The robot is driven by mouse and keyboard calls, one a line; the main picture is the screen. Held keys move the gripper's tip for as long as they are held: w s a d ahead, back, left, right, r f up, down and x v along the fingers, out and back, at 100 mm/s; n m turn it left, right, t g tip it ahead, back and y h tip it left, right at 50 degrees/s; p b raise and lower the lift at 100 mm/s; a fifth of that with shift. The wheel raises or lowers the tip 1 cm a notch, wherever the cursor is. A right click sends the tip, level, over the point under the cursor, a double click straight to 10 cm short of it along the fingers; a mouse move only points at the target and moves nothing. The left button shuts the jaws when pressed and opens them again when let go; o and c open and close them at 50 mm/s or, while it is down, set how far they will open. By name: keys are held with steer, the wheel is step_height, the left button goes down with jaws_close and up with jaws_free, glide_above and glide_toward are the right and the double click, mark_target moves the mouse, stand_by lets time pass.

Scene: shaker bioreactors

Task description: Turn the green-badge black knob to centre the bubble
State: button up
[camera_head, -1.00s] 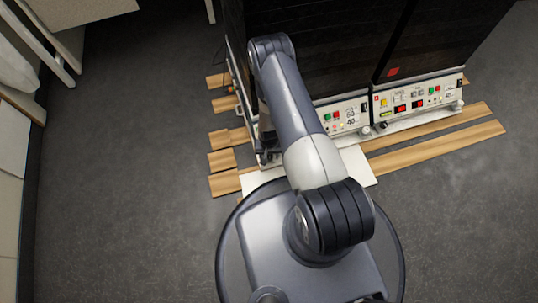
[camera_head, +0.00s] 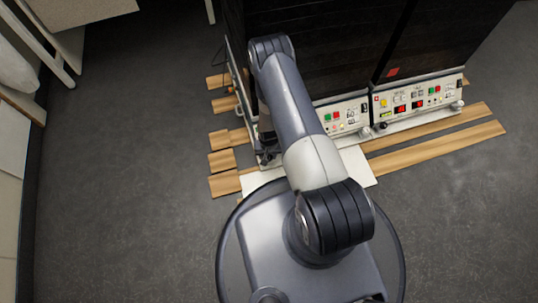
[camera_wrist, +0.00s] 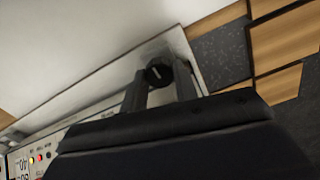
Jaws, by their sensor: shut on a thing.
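A round black knob (camera_wrist: 158,73) with a short white mark on its face shows in the wrist view, at the edge of a white panel. My gripper (camera_wrist: 161,80) has one dark finger on each side of the knob and is shut on it. No green badge can be made out on or beside the knob. In the head view, the gripper end of my arm is low at the left corner of the dark shaker cabinet, and the knob cannot be made out there. No bubble level can be made out in either view.
The dark cabinet (camera_head: 345,45) has control panels with coloured buttons and displays (camera_head: 417,99) along its lower front. Wooden strips (camera_head: 435,148) lie on the grey floor (camera_head: 120,150) around it. The floor to the left is clear. White furniture stands at the far left.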

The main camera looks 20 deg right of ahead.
steer(key=n+b, duration=0.2)
steer(key=n, duration=0.1)
steer(key=shift+f+n, duration=0.1)
steer(key=shift+n, duration=0.3)
steer(key=shift+n+b, duration=1.1)
steer(key=shift+n, duration=1.2)
steer(key=o, duration=1)
steer(key=shift+c, duration=0.2)
